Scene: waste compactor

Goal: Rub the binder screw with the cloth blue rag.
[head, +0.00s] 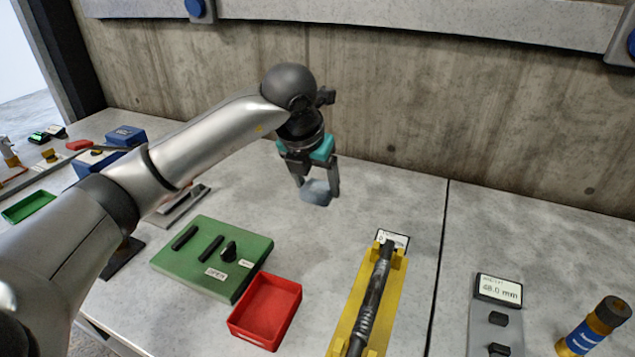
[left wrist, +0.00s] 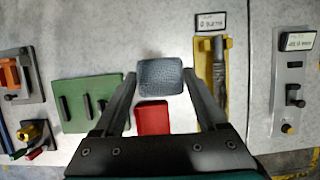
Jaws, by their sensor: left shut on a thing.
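My left gripper (head: 317,187) is shut on the blue rag (head: 316,194), a small grey-blue folded cloth. It holds the rag near the back of the worktop, left of the yellow cradle (head: 395,285). In the left wrist view the rag (left wrist: 160,76) sits between the fingertips. A dark, long rod with a worn metal middle, which looks like the binder screw (head: 374,295), lies in the yellow cradle; it also shows in the left wrist view (left wrist: 218,75). The rag is apart from this rod. My right gripper is not in view.
A green board (head: 212,258) with black parts and a red tray (head: 265,311) stand in front. The worktop between the rag and cradle is clear.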

